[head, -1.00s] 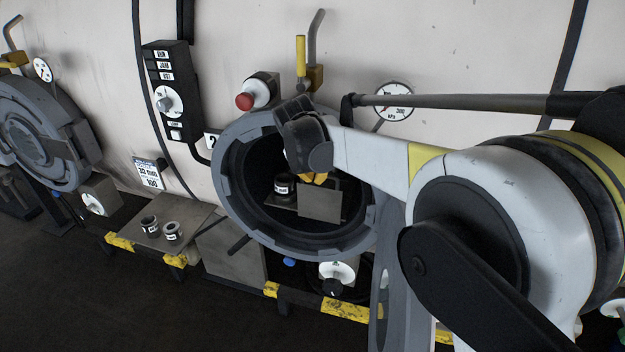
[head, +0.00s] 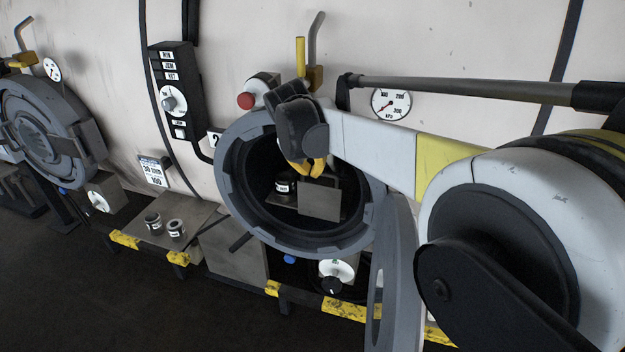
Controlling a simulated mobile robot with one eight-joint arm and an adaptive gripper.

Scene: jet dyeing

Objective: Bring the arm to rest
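My gripper (head: 309,168), with yellow fingers, hangs at the mouth of the open round port (head: 228,170) of the dyeing machine. The arm reaches in from the right across the picture. The fingers point down, above and near a small labelled dark cylinder (head: 284,186) and an upright grey plate (head: 320,199) inside the port. I see nothing held in the fingers, but they are small and partly hidden by the wrist, so I cannot tell how far they are open.
The open port door (head: 401,275) stands right of the opening, below my arm. A steel shelf (head: 190,215) at left carries two small labelled cylinders (head: 153,222). A red button (head: 246,101), a control box (head: 174,90) and a pressure gauge (head: 391,104) are on the wall.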

